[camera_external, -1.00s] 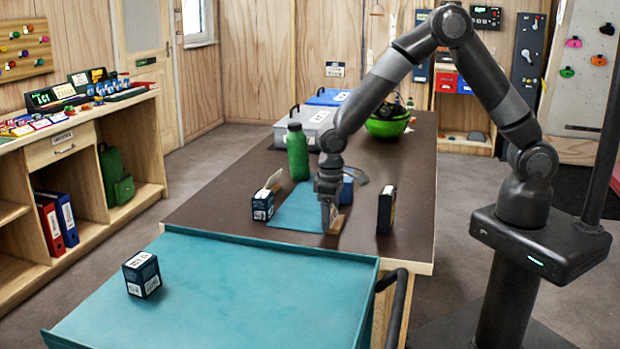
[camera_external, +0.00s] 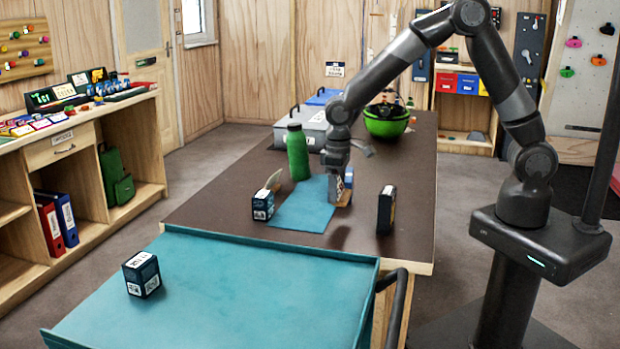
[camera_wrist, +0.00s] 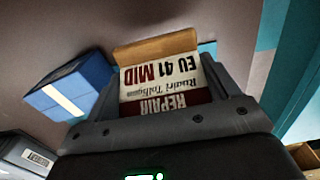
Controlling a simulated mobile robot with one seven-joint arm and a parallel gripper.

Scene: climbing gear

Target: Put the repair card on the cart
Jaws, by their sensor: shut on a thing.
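My gripper (camera_external: 338,198) is shut on the repair card (camera_wrist: 160,80), above the dark table (camera_external: 400,165) near the right edge of a teal mat (camera_external: 300,206). In the wrist view the card shows "REPAIR" and "EU 41 MID" upside down between the fingers, with a tan strip at its far end. In the external view the card shows only as a small tan edge (camera_external: 346,198). The teal-topped cart (camera_external: 235,295) stands at the front left, against the table's near end, with one small dark box (camera_external: 141,274) on its left part.
A dark-blue box (camera_external: 262,205) stands at the mat's left and a black box (camera_external: 386,210) at its right. A blue box (camera_wrist: 70,85) is close beside my gripper. A green bottle (camera_external: 298,152), grey case (camera_external: 312,128) and green bowl (camera_external: 386,121) stand behind. The cart's middle and right are clear.

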